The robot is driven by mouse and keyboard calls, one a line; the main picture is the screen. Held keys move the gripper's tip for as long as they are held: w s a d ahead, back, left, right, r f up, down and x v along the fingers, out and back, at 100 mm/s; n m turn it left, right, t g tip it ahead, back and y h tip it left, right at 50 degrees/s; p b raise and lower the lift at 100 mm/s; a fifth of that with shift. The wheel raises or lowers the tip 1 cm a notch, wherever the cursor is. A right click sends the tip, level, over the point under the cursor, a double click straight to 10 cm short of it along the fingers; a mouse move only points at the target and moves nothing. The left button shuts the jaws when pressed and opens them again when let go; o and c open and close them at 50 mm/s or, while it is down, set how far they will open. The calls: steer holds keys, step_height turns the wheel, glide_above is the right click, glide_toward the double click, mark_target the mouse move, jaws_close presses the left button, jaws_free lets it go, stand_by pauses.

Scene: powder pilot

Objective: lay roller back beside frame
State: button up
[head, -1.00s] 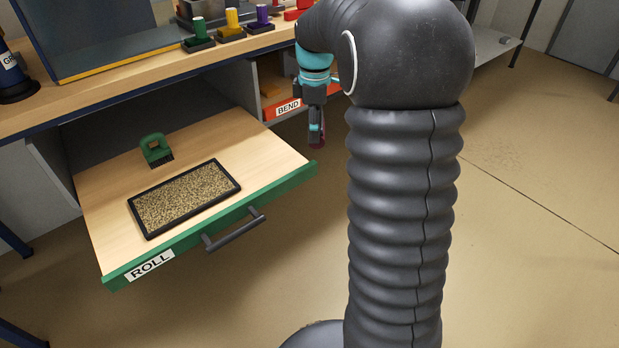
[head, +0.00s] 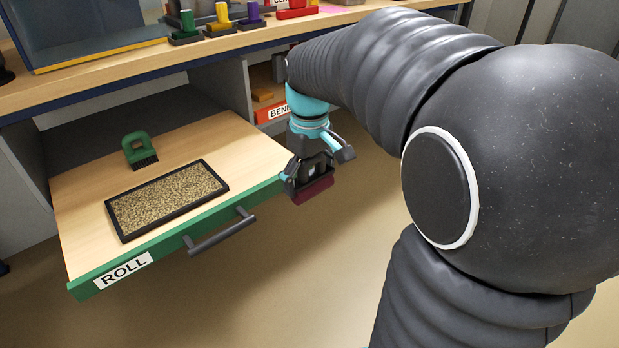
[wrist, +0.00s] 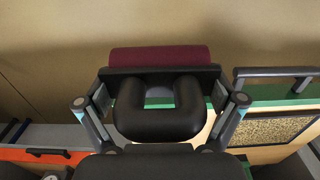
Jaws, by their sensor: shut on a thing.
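My gripper (head: 306,172) is shut on the roller (head: 315,191), a dark red cylinder on a black holder. It hangs in the air just right of the open drawer's right front corner. In the wrist view the roller (wrist: 160,58) lies across the top, with its black looped handle (wrist: 160,128) between my two fingers. The frame (head: 115,222), a black rectangle around a speckled tan panel, lies flat in the drawer. Its edge also shows at the right of the wrist view (wrist: 283,116).
The open drawer (head: 235,150) labelled ROLL has a green front and a grey bar handle (head: 222,233). A green brush (head: 139,149) stands behind the frame. Bare drawer floor shows right of the frame. Above is the workbench (head: 150,70); the BEND compartment's orange label strip (head: 272,110) is behind my gripper.

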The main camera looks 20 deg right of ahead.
steer(key=shift+r, duration=0.1)
steer(key=w+a+p, duration=0.1)
steer(key=w, duration=0.2)
steer(key=w+a+p, duration=0.1)
steer(key=w+p, duration=0.1)
steer(key=w, duration=0.2)
steer(key=w+a+p, duration=0.1)
steer(key=w, duration=0.2)
steer(key=shift+w+a+f+p, duration=0.25)
steer(key=shift+w+f+p, duration=0.05)
steer(key=shift+w+p, duration=0.1)
steer(key=p, duration=0.4)
glide_above(253, 156)
steer(key=s, duration=0.3)
steer(key=shift+w+d+f, duration=0.25)
steer(key=shift+d+f, duration=0.1)
steer(key=shift+f, duration=0.05)
steer(key=shift+w+a+f+p, duration=0.2)
steer(key=shift+w+p, duration=0.15)
steer(key=shift+w, duration=0.25)
steer(key=shift+w+a+f+p, duration=0.15)
steer(key=shift+w+p, duration=0.2)
steer(key=shift+w, duration=0.2)
steer(key=shift+f+b, duration=0.35)
steer(key=shift+f, duration=0.2)
steer(key=o, duration=0.9)
steer(key=shift+c, duration=0.5)
